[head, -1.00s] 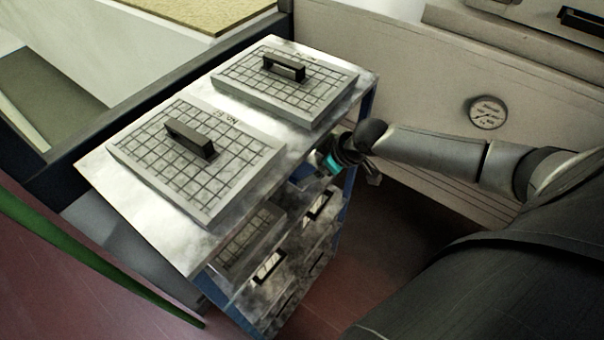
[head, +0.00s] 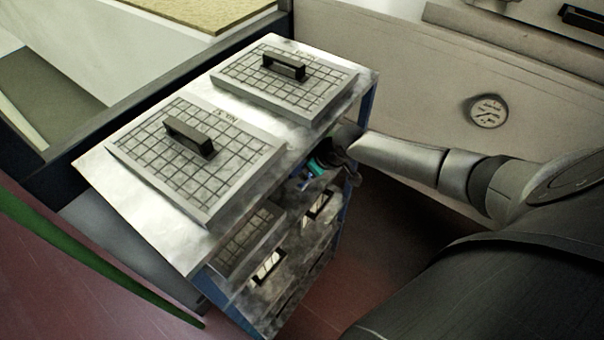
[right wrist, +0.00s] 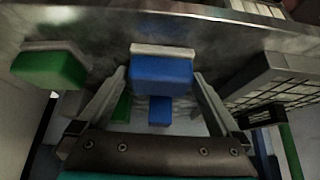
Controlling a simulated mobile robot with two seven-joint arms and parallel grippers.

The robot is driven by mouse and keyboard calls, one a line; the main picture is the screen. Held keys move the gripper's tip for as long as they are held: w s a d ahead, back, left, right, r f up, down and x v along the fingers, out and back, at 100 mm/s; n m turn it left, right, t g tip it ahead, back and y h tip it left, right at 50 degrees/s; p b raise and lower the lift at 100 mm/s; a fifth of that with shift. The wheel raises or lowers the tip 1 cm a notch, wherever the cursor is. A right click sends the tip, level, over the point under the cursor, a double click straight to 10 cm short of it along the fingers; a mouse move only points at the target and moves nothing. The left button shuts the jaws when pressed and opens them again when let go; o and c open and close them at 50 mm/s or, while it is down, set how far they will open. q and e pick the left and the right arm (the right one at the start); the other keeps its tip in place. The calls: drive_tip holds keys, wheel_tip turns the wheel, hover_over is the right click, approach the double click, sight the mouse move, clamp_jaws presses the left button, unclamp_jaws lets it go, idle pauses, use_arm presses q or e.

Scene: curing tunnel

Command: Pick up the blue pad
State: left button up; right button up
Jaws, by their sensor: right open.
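The blue pad (right wrist: 162,76) shows in the middle of the right wrist view, with a pale strip along its top edge. A second, smaller blue piece (right wrist: 160,112) shows below it. My right gripper (right wrist: 159,80) is open, with one finger at each side of the blue pad in the picture. I cannot tell whether the fingers touch it. In the head view my right gripper (head: 318,168) is at the side of the cart, just under its top. There the blue pad is mostly hidden. My left gripper is not in view.
A green pad (right wrist: 48,70) is left of the blue one, and a gridded plate (right wrist: 290,78) is at the right. The metal cart top (head: 92,168) is close above the gripper and carries two gridded plates with black handles. A wall with a gauge (head: 488,111) stands behind.

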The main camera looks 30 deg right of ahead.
drive_tip(key=c, duration=1.1)
drive_tip(key=shift+r, duration=0.25)
drive_tip(key=s+d, duration=0.3)
drive_tip(key=s, duration=0.5)
drive_tip(key=s+d, duration=0.4)
drive_tip(key=s, duration=0.4)
drive_tip(key=shift+s, duration=0.3)
drive_tip(key=shift+r, duration=0.1)
